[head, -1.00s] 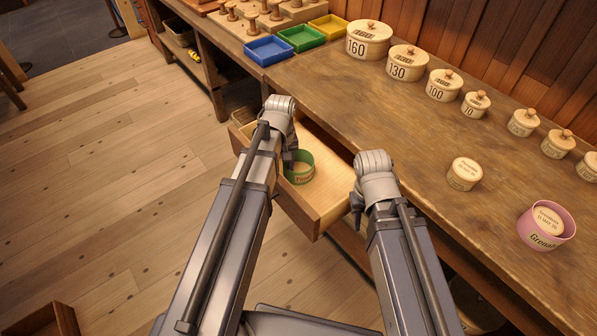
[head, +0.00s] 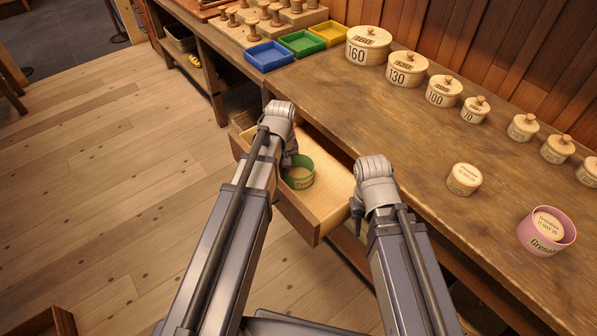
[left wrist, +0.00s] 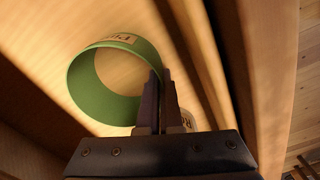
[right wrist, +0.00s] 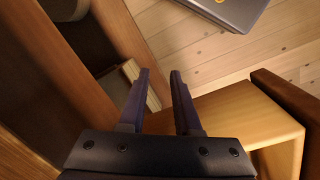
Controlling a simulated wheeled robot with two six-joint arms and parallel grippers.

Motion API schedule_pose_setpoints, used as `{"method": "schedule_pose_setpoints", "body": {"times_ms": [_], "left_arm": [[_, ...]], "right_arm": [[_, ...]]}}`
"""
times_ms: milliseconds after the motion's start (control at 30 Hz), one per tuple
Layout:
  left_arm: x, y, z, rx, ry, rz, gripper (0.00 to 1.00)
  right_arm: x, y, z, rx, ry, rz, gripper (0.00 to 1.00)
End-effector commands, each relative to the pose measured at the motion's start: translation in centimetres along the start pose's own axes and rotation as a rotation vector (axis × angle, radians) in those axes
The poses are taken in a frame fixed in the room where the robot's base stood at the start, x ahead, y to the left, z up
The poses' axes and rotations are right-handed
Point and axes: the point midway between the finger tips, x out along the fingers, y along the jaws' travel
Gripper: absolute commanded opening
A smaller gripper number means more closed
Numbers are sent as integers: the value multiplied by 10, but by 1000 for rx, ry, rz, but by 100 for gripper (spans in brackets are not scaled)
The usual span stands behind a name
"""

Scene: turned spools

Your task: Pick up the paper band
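The green paper band (head: 303,176), an open ring with a pale printed label, sits in the open drawer (head: 330,206). In the left wrist view the band (left wrist: 79,85) lies left of the fingers, its near wall running between them. My left gripper (left wrist: 161,90) is closed with its two fingers on that wall; in the head view the left gripper (head: 289,160) is partly hidden by its own wrist. My right gripper (right wrist: 160,78) is open and empty, beside the drawer's right end. It also shows in the head view (head: 356,208).
On the bench (head: 400,140) stand several lidded numbered round boxes (head: 407,70), a small cream spool (head: 464,179) and a pink band (head: 563,240) around a cream piece. Blue (head: 268,58), green (head: 302,43) and yellow (head: 331,33) trays lie at the back. The drawer walls stand close around the left gripper.

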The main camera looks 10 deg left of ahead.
Motion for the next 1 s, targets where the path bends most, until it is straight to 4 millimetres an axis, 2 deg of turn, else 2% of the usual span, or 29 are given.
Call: {"method": "schedule_pose_setpoints", "body": {"times_ms": [267, 467, 1000], "left_arm": [[-2, 0, 0, 0, 0, 0, 0], [-15, 0, 0, 0, 0, 0, 0], [-92, 0, 0, 0, 0, 0, 0]], "right_arm": [[-2, 0, 0, 0, 0, 0, 32], [-15, 1, 1, 0, 0, 0, 32], [-92, 9, 5, 1, 0, 0, 32]]}}
